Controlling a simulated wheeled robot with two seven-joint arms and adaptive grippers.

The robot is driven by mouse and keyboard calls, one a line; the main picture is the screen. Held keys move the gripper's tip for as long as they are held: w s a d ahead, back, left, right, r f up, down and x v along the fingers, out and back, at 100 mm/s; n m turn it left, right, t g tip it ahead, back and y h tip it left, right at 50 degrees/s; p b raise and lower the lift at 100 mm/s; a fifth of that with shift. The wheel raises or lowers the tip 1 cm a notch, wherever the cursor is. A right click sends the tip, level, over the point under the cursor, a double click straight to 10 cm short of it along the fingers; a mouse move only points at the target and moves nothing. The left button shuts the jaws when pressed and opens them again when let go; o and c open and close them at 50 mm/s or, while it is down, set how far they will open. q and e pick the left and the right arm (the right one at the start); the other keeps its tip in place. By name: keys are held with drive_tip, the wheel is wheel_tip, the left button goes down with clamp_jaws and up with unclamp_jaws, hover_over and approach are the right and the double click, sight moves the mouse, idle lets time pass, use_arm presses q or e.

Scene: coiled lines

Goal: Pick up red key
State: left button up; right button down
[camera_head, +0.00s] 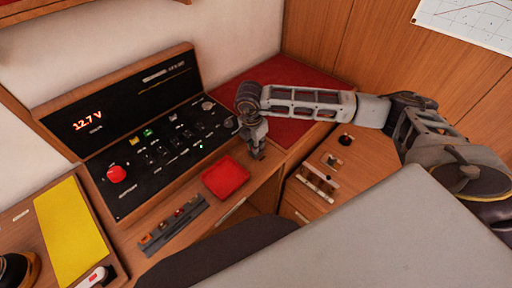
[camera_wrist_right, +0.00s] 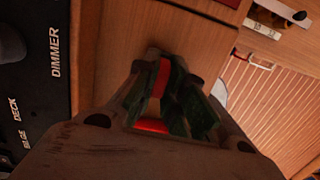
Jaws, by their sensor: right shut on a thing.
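My right gripper (camera_head: 257,148) is low over the wooden desk, between the black switch panel and the red mat. In the right wrist view its fingers (camera_wrist_right: 165,100) are shut on a red piece, which I take to be the red key (camera_wrist_right: 162,78). More red shows lower between the fingers; most of the key is hidden by them. In the head view the key cannot be made out at the gripper. My left gripper is not in view.
The black switch panel (camera_head: 150,163) carries a red knob (camera_head: 116,174). A red tray (camera_head: 225,190) lies in front of the gripper, with a grey rack (camera_head: 173,225) to its left. A red mat (camera_head: 300,126) lies behind. A yellow sheet (camera_head: 66,230) is at left.

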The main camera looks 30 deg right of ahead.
idle(0.3)
wheel_tip(320, 180, up, 9)
drive_tip(key=shift+f+b, duration=0.1)
drive_tip(key=shift+b, duration=0.55)
drive_tip(key=shift+r, duration=0.5)
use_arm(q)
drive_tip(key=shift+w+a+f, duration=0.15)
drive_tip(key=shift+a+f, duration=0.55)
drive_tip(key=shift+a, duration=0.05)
use_arm(e)
drive_tip(key=shift+b, duration=0.3)
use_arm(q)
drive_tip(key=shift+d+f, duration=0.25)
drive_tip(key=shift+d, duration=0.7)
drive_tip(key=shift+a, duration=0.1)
